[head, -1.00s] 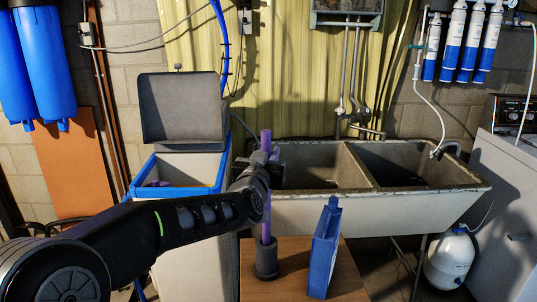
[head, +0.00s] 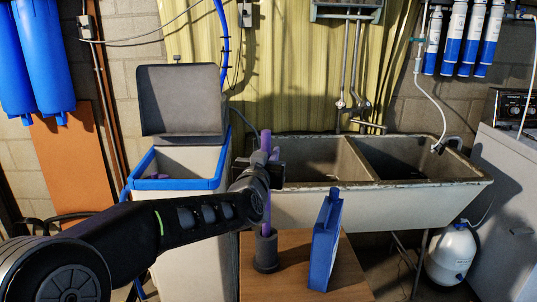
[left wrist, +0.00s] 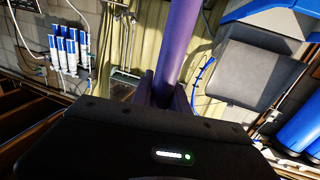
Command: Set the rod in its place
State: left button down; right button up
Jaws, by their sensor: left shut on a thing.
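The rod (head: 266,144) is purple and stands upright. My left gripper (head: 270,170) is shut on it along its upper-middle part, and some rod sticks out above the fingers. The rod's lower end meets the mouth of a dark round holder (head: 265,255) on the small wooden table; I cannot tell how deep it sits. In the left wrist view the rod (left wrist: 180,42) runs up from between the fingers (left wrist: 165,92). My right gripper is out of view.
A blue flat container (head: 325,248) stands on the table (head: 345,280), right of the holder. A blue-rimmed softener tank (head: 190,240) with a raised grey lid (head: 181,100) is behind my left arm. A double sink (head: 370,208) spans the back.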

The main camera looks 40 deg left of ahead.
pick_arm(q)
jog(key=shift+f, duration=0.1)
dwell(0.3)
jog(key=c, duration=1.2)
grip_release()
jog(key=shift+s, duration=0.15)
jog(key=v, duration=0.7)
jog(key=shift+s+d+b, duration=0.2)
jog(key=shift+s+b, duration=0.05)
jog(key=shift+b, duration=0.1)
